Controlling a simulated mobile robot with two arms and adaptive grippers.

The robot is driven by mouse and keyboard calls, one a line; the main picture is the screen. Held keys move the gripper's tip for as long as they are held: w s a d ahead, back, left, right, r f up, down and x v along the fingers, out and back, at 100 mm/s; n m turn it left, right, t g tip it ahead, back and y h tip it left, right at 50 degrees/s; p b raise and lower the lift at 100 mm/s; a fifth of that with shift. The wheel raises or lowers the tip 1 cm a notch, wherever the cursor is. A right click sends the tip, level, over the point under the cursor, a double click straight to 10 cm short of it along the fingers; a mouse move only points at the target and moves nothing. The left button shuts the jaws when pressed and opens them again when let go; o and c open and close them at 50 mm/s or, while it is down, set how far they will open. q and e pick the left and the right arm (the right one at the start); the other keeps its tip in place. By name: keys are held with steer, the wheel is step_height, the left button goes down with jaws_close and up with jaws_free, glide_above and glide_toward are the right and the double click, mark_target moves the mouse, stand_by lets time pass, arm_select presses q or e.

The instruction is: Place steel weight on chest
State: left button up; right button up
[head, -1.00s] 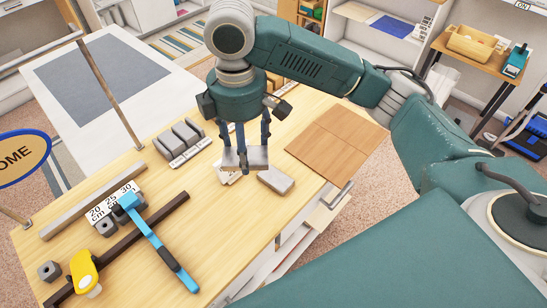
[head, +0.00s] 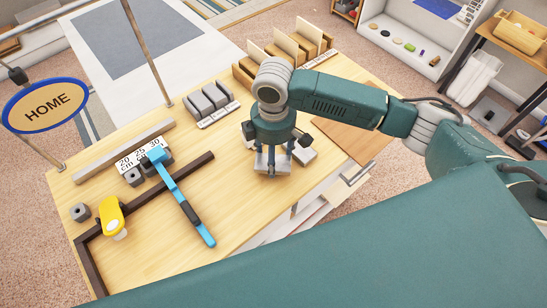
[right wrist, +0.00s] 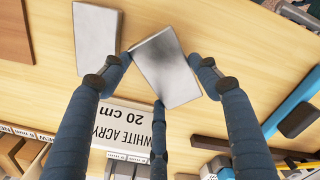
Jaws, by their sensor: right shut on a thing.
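My right gripper (head: 272,154) is shut on a flat grey steel weight (head: 262,163) over the light wooden worktop (head: 240,215). In the right wrist view the fingers (right wrist: 160,72) press on the sides of the weight (right wrist: 168,68), which sits tilted between them. How high it is above the top is hard to tell. A second grey weight (right wrist: 97,33) lies apart from it on the wood, and shows partly behind the gripper in the head view (head: 304,156). The worktop has white drawers (head: 318,205) below it; whether this is the chest I cannot tell. My left gripper is not in view.
A white label card (right wrist: 125,125) reads "WHITE ACRY 20 cm". A brown board (head: 350,140) lies right of the gripper. A blue-handled tool (head: 182,200), a dark angled bar (head: 145,195), a yellow object (head: 112,215) and grey blocks (head: 208,100) occupy the left and back.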

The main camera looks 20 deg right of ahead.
step_height(320, 180, down, 2)
steer(key=shift+w+f, duration=0.1)
steer(key=shift+f, duration=0.1)
steer(key=o, duration=1.7)
steer(key=shift+f, duration=0.1)
steer(key=shift+c, duration=0.2)
step_height(320, 180, up, 11)
steer(key=shift+f+b, duration=0.1)
steer(key=shift+b, duration=0.9)
steer(key=shift+r, duration=0.8)
